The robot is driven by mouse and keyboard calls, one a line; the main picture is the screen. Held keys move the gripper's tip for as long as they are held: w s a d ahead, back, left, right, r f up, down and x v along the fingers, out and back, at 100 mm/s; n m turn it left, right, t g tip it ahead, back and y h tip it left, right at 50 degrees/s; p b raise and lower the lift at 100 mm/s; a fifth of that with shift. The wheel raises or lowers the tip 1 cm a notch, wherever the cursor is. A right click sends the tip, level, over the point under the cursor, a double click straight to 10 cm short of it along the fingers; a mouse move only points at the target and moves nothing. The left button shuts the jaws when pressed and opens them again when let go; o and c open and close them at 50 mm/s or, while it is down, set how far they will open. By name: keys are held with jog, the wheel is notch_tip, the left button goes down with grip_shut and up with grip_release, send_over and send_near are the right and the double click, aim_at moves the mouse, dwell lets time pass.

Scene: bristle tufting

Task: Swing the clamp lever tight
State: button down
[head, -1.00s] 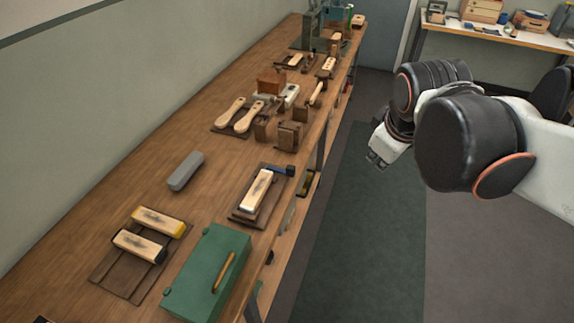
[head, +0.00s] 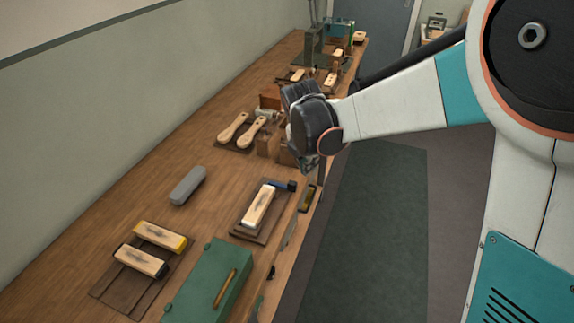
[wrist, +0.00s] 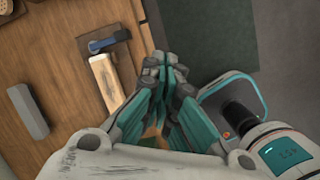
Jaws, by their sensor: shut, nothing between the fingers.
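The clamp lever (head: 284,186) is a small dark blue handle with a black end, at the far end of a pale wooden block (head: 259,205) on a brown board (head: 245,229). In the wrist view the lever (wrist: 108,42) lies crosswise just beyond the block (wrist: 104,76). My gripper (head: 308,168) hangs over the bench's front edge, a little beyond the lever and to its right in the head view. Its teal-and-grey fingers (wrist: 168,66) are together and empty, apart from the lever and to the right of the block in the wrist view.
A green box (head: 208,283), two bristled blocks on a board (head: 118,283) and a grey bar (head: 187,186) lie nearby. Wooden paddles (head: 232,129) and small wooden fixtures stand farther along the bench. Bare bench (head: 110,200) lies to the left; floor is open at right.

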jog(key=a+f+n, duration=0.5)
jog(key=a+f, duration=0.1)
jog(key=a, duration=0.2)
jog(key=shift+s+f+n, duration=0.25)
jog(key=shift+n, duration=0.15)
jog(key=shift+d+f, duration=0.1)
jog(key=b+x, duration=0.4)
jog(key=x, duration=0.6)
jog(key=shift+s+a, duration=0.15)
jog(key=shift+a, duration=0.05)
jog(key=w, duration=0.1)
jog(key=w+d+b, duration=0.1)
jog(key=w, duration=0.1)
jog(key=shift+w+d, duration=0.2)
jog(key=shift+w, duration=0.2)
jog(key=shift+w+d, duration=0.1)
